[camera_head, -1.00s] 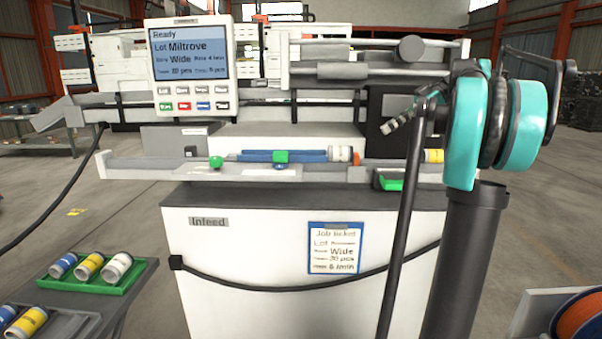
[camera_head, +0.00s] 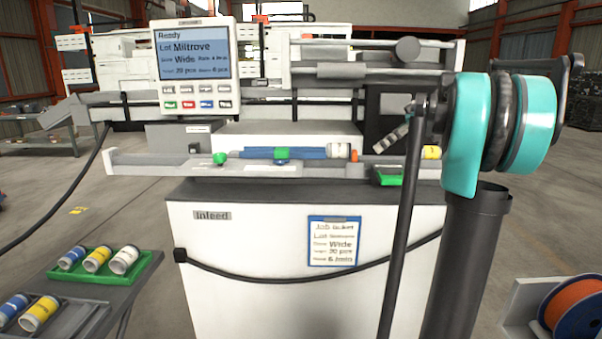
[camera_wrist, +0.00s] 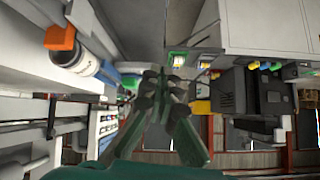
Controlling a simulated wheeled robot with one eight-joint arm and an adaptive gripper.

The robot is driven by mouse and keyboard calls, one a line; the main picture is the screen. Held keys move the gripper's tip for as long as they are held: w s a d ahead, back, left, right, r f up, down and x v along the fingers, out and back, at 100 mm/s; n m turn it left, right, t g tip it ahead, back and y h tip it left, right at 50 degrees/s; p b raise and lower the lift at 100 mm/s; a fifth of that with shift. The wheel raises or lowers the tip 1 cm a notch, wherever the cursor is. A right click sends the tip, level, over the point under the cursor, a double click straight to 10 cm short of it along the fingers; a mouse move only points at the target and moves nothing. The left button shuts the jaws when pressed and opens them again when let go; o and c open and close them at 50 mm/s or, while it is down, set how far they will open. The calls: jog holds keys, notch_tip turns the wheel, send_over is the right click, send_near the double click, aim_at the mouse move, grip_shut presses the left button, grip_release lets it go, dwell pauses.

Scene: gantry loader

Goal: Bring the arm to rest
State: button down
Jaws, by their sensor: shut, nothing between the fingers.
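My arm (camera_head: 467,130), with teal and black joints, stands folded at the right in the head view, in front of the loader's right end. My gripper (camera_wrist: 165,76) shows in the middle of the wrist view. Its dark fingers meet at the tips, shut and empty. It is apart from the orange-and-white cylinder (camera_wrist: 72,58) at the upper left of that view. In the head view I cannot make out the fingers clearly.
The loader's panel (camera_head: 195,65) reads Ready, Lot Miltrove. A rail below it (camera_head: 130,162) carries a blue and white roller (camera_head: 313,152). A green tray (camera_head: 62,273) with several cylinders is at lower left. An orange spool (camera_head: 578,310) is at lower right.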

jog(key=s+a+f+m+h, duration=0.2)
jog(key=s+a+f+m, duration=0.15)
jog(key=f, duration=0.75)
jog(key=s+a+f+m+h, duration=0.25)
jog(key=s+f+m, duration=0.2)
jog(key=f, duration=0.55)
jog(key=s+d+f+m+t+h, duration=0.1)
jog(key=s+f+m+t+h, duration=0.2)
jog(key=s+f, duration=1.3)
notch_tip(320, 180, down, 3)
jog(key=m+h, duration=0.2)
jog(key=m, duration=0.2)
jog(key=shift+s+d+t, duration=0.2)
jog(key=shift+s+t, duration=0.1)
